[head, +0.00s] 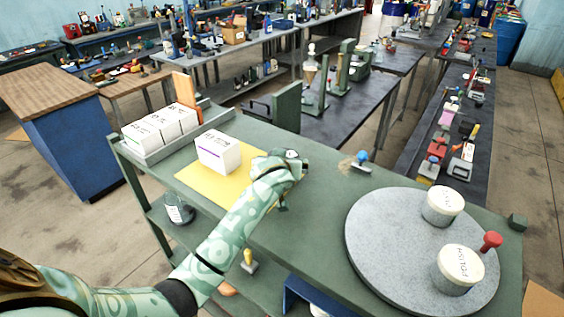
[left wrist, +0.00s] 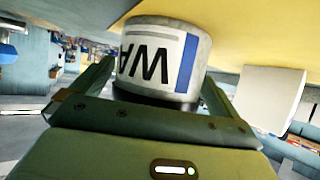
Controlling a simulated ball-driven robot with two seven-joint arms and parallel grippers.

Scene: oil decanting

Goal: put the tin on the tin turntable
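The tin turntable (head: 365,262) is a round grey disc at the right of the green bench. Two pale-lidded tins (head: 443,206) (head: 460,268) stand upright on its right half. My left gripper (head: 290,168) is over the right edge of the yellow mat, left of the turntable. In the left wrist view, a grey tin with a white and blue label (left wrist: 160,62) sits between my left gripper's fingers (left wrist: 162,75). Both fingers lie close along its sides; I cannot tell whether they press on it. In the head view my gripper largely hides this tin. My right gripper is out of view.
On the yellow mat (head: 192,177) stands a white box (head: 217,152), also in the left wrist view (left wrist: 265,100). A tray (head: 160,152) of white boxes is at the bench's left end. A blue-handled tool (head: 361,162) and a red knob (head: 491,240) flank the turntable.

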